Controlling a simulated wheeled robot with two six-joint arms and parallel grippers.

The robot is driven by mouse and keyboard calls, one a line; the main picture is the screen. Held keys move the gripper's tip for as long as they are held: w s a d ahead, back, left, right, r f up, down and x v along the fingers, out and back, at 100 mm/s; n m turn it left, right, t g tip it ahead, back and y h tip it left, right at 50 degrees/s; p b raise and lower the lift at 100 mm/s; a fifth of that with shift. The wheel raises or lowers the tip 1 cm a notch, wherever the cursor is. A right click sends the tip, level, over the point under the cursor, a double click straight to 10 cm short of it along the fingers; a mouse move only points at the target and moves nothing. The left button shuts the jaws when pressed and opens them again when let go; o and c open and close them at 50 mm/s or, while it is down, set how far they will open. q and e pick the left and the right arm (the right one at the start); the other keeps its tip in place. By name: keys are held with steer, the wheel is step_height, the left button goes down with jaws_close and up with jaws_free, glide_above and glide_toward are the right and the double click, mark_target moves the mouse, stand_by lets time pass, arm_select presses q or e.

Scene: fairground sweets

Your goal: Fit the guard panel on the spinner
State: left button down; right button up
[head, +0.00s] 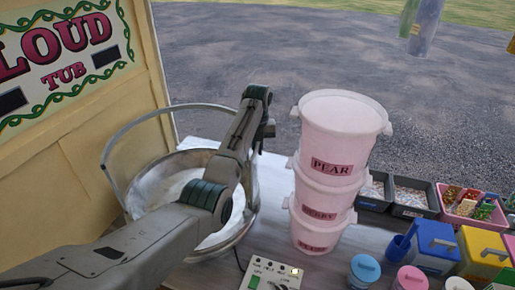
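The spinner (140,191) is a wide shiny metal bowl with a pale inside, at the left of the counter. A curved grey-rimmed band, seemingly the guard panel (148,118), arcs above its back and left side. It looks clear below its rim; I cannot tell whether it is seated on the bowl. My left arm crosses in front of the bowl and covers part of it. Its wrist, by my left gripper (266,132), is above the bowl's right side, near the band's right end. The fingers are not clearly visible, nor whether they hold the band. My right gripper is out of view.
A stack of pink tubs (343,145) stands close right of my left wrist. A control box (272,275) with a green switch sits in front of the bowl. A painted sign wall (60,190) bounds the left. Trays (414,211), and blue (436,262) and yellow boxes (482,268) fill the right.

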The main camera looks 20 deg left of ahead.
arm_select(q)
steer(key=shift+f, duration=0.25)
stand_by(0.7)
steer(key=c, duration=0.9)
jaws_free()
steer(key=shift+c, duration=0.2)
steer(key=shift+r, duration=3)
